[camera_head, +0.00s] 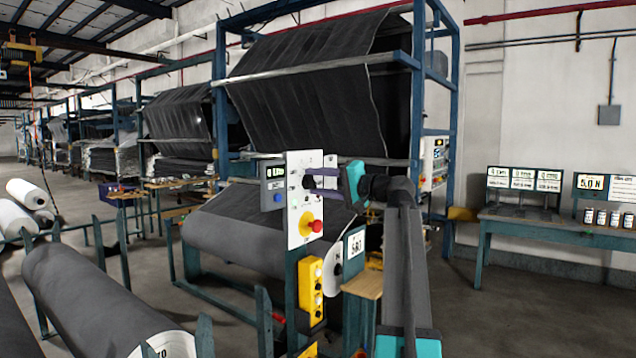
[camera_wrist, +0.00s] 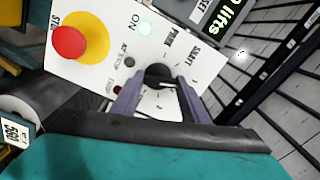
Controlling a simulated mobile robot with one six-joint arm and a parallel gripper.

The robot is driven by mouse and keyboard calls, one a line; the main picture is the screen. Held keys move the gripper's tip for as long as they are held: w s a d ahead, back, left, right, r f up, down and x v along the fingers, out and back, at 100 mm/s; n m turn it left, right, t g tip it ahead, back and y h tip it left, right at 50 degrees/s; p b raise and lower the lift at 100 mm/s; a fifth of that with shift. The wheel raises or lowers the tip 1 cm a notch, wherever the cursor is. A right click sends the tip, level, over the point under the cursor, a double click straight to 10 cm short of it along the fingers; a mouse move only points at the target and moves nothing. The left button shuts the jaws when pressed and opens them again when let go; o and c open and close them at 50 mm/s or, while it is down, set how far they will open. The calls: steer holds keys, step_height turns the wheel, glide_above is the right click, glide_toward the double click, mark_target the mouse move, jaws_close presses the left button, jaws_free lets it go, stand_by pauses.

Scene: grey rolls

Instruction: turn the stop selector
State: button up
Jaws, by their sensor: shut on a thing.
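The stop selector is a black round knob (camera_wrist: 158,75) with a pale pointer mark, on a white control panel (camera_head: 297,226). In the wrist view the panel (camera_wrist: 75,75) appears tilted, and the pointer lies roughly level, toward the right. My gripper (camera_wrist: 160,84) reaches the knob with its two purple fingers on either side and is shut on it. In the head view my gripper (camera_head: 318,179) meets the panel's upper part from the right, and its fingers mostly hide the knob. Small printed labels around the knob are partly unreadable.
A display (camera_wrist: 232,20) reads "0 lifts". A yellow button box (camera_head: 311,291) hangs below. Large grey rolls (camera_head: 85,295) lie left; a bench (camera_head: 530,219) stands right.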

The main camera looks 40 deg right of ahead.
steer(key=o, duration=1.1)
steer(key=shift+c, duration=0.2)
steer(key=shift+s, duration=0.15)
steer(key=b+v, duration=0.2)
steer(key=v, duration=1.1)
steer(key=shift+s+b, duration=0.3)
steer(key=shift+f, duration=0.1)
